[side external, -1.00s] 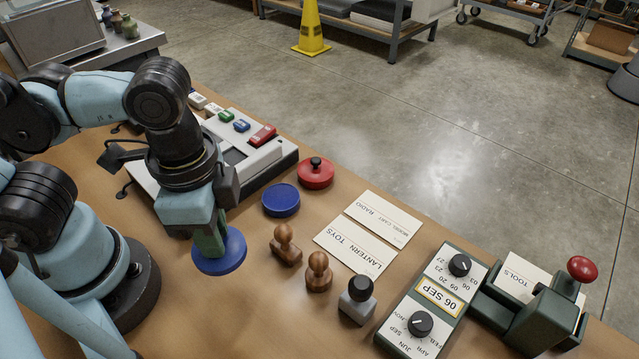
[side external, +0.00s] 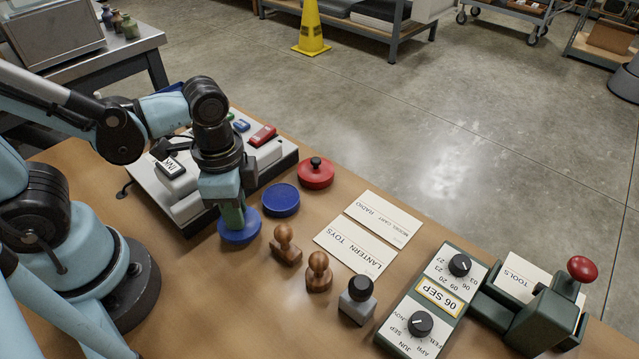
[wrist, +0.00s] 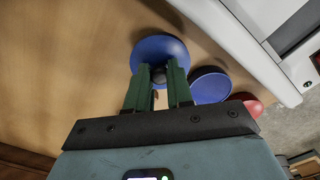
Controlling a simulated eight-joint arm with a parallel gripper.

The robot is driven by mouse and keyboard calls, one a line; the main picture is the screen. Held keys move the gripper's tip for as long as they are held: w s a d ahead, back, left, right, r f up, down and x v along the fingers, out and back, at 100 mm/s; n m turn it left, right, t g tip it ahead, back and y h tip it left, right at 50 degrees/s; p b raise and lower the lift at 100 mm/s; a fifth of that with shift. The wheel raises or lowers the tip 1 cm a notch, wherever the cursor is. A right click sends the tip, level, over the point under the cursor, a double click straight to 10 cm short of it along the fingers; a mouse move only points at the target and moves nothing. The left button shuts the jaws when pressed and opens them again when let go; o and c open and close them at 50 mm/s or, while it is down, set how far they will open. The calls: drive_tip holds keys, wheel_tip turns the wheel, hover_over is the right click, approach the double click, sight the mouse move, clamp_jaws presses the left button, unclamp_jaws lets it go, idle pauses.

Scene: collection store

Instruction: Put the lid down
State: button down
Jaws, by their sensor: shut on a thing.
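My gripper (side external: 236,216) points down with its green fingers shut on the knob of a blue lid (side external: 238,233). In the wrist view my gripper (wrist: 160,80) holds the lid (wrist: 160,50) by a dark knob between the fingertips. The lid is level and at or close above the tabletop; I cannot tell whether it touches. Just right of it, a round blue ink pad (side external: 281,201) sits uncovered on the table; it also shows in the wrist view (wrist: 210,86).
A red lidded pad (side external: 316,173) stands beyond the blue pad. A pale device with coloured keys (side external: 263,138) is close behind my gripper. Wooden stamps (side external: 285,246), label cards (side external: 355,248) and a date box (side external: 425,305) stand to the right. The near front table is bare.

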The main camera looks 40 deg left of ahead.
drive_tip(key=shift+f, duration=1.5)
drive_tip(key=shift+f, duration=0.15)
drive_tip(key=c, duration=1)
unclamp_jaws()
drive_tip(key=shift+r, duration=6.05)
drive_tip(key=w+a+n+t, duration=0.2)
drive_tip(key=n, duration=0.1)
drive_tip(key=w+a+n+t, duration=0.2)
drive_tip(key=w+n, duration=0.1)
drive_tip(key=w+a+r+n+t, duration=0.1)
drive_tip(key=w+a+n+t, duration=0.1)
drive_tip(key=n+t, duration=0.1)
drive_tip(key=shift+w+a, duration=0.25)
